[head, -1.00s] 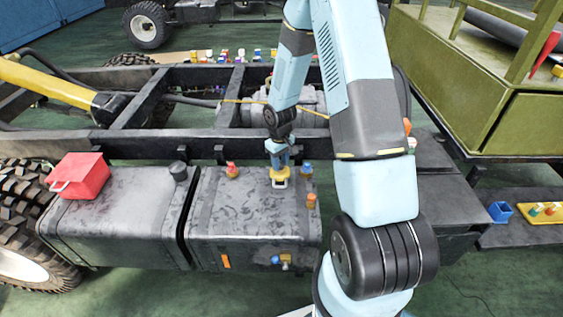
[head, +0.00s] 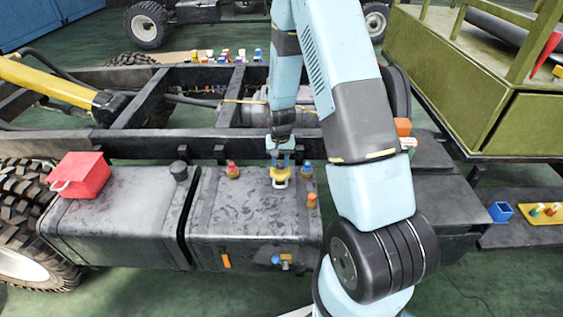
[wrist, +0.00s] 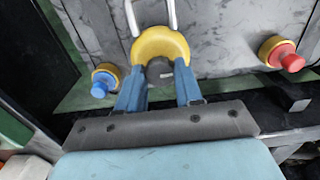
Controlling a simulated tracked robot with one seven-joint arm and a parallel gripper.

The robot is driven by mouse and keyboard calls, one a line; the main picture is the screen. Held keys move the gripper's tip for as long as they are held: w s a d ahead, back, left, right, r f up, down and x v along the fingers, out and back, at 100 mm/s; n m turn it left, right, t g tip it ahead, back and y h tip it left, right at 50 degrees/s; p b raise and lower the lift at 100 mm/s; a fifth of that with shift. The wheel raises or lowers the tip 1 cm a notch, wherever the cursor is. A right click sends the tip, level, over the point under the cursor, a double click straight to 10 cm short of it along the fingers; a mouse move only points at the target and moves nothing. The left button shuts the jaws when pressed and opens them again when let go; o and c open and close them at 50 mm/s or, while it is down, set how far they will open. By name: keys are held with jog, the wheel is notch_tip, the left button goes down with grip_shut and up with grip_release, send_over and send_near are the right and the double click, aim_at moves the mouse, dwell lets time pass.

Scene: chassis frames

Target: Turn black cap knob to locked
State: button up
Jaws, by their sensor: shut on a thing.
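The black cap knob (wrist: 158,68) is a small dark cap in a yellow ring-shaped base (wrist: 160,42) with a pale handle or bar at its far side. In the head view, the yellow base (head: 281,175) sits on top of the right-hand grey tank, and my arm hides the cap. My gripper (wrist: 161,76) has its blue fingers on both sides of the cap, shut on it. In the head view my gripper (head: 281,159) points down at the yellow base. I cannot make out any locked mark.
A blue knob (wrist: 103,83) and a red knob (wrist: 290,62) stand on either side, close to my fingers. The grey tank (head: 240,215) has orange and blue fittings on its front. A red box (head: 82,175) and another black cap (head: 180,170) are on the left tank. The chassis rail lies behind.

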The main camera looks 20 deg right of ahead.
jog(key=shift+w, duration=0.1)
dwell(0.4)
jog(key=o, duration=1)
jog(key=shift+o, duration=0.2)
jog(key=shift+r, duration=0.1)
notch_tip(320, 180, up, 14)
jog(key=shift+f, duration=0.2)
notch_tip(320, 180, up, 12)
jog(key=t, duration=0.1)
send_over(280, 164)
jog(key=s, duration=0.4)
jog(key=s+r+n+t, duration=0.2)
jog(key=s+r+t, duration=0.1)
jog(key=s+r, duration=1.1)
jog(key=s+r+n+t, duration=0.1)
jog(key=s+r, duration=0.3)
jog(key=s, duration=0.6)
jog(key=shift+s+d+n+t, duration=0.15)
jog(key=shift+d+n+t, duration=0.05)
jog(key=shift+n+t, duration=0.1)
